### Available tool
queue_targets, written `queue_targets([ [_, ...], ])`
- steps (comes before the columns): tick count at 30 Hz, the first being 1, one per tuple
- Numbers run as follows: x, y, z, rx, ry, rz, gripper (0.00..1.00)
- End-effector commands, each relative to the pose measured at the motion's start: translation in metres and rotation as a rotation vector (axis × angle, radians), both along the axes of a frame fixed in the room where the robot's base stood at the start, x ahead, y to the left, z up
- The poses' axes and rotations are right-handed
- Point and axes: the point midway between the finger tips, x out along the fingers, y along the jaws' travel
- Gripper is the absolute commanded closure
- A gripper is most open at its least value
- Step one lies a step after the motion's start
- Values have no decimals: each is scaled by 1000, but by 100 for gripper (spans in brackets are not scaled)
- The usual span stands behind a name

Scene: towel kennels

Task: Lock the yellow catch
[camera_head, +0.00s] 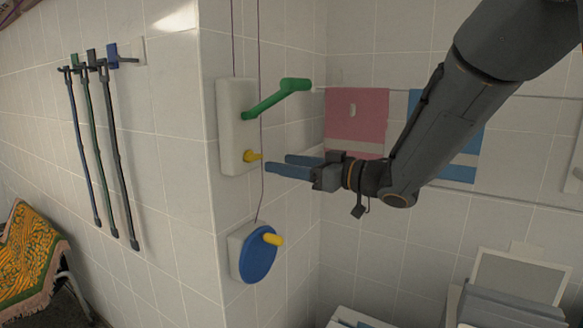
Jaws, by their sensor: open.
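The yellow catch (253,156) is a small knob sticking out low on a pale wall plate (231,130). A green lever (275,98) is fixed higher on the same plate and points right and upward. My gripper (276,166) is open, its two blue-grey fingers pointing left towards the catch. The fingertips appear just right of the catch, one finger above and behind the other. I cannot tell whether they touch it. Nothing is between the fingers that I can see.
Below is a blue disc (257,255) with a yellow handle (273,239) on a pale mount. A thin cord (261,60) runs down beside the plate. Pink (357,113) and blue (463,168) towels hang behind my arm. Several dark poles (106,150) hang on the left wall.

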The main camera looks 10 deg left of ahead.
Motion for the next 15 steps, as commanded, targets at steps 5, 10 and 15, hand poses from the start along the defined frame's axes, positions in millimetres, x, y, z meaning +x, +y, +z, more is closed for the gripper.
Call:
queue_targets([
  [5,26,-31,-23,-70,26,-179,44],
  [10,52,-115,-83,-246,148,-520,44],
  [15,29,-204,-155,-446,364,-788,44],
])
